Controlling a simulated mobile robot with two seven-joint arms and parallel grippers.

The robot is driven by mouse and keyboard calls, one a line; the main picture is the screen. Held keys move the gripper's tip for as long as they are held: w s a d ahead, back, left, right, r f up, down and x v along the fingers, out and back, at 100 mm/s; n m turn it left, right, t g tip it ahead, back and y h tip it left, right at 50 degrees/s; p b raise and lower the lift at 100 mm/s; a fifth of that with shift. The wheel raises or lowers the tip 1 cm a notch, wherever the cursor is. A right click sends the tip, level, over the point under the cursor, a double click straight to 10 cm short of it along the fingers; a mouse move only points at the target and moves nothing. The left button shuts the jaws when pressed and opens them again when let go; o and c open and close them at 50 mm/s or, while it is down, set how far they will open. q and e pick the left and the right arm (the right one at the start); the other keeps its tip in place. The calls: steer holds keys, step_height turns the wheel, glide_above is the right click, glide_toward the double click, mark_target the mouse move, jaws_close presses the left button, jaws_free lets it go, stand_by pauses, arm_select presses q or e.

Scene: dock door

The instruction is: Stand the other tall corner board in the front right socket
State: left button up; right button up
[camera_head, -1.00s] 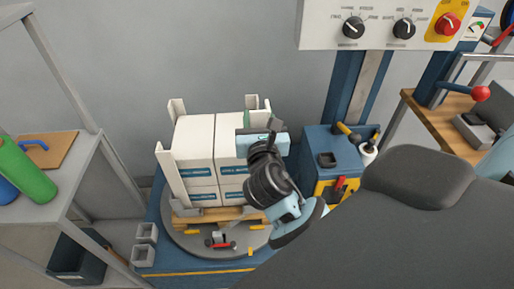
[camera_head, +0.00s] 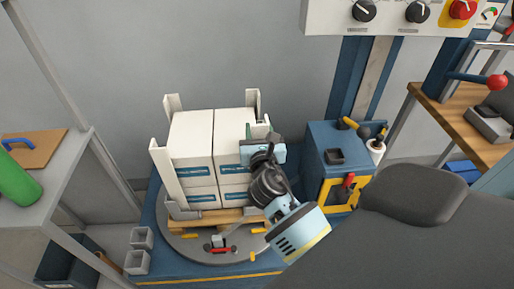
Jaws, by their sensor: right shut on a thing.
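White cartons (camera_head: 191,137) are stacked on a wooden pallet (camera_head: 215,216) on a grey round turntable (camera_head: 190,249). White corner boards stand at the front left (camera_head: 167,176), back left (camera_head: 172,104) and back right (camera_head: 253,103) of the stack. My right gripper (camera_head: 262,150) is at the stack's front right corner, shut on the other tall corner board (camera_head: 249,131); only a pale strip of it shows above the jaws. My wrist and arm hide its lower part and the front right socket, so I cannot tell whether the board is seated. My left gripper is out of view.
Two grey square holders (camera_head: 138,262) sit on the blue base at left. A blue cabinet with a yellow front (camera_head: 338,190) stands right of the stack. A red-handled clamp (camera_head: 219,249) lies at the turntable's front. A shelf (camera_head: 70,165) is at left, a bench (camera_head: 455,125) at right.

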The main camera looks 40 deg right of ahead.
steer(key=shift+f, duration=0.15)
step_height(320, 180, down, 4)
steer(key=shift+f+b, duration=0.2)
steer(key=shift+b, duration=0.85)
steer(key=shift+f, duration=0.45)
arm_select(q)
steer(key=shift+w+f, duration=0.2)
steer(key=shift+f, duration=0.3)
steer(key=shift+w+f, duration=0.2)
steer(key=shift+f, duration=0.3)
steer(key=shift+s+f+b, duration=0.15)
steer(key=shift+b, duration=0.15)
arm_select(e)
steer(key=shift+f, duration=0.15)
steer(key=o, duration=1.3)
steer(key=shift+c, duration=0.2)
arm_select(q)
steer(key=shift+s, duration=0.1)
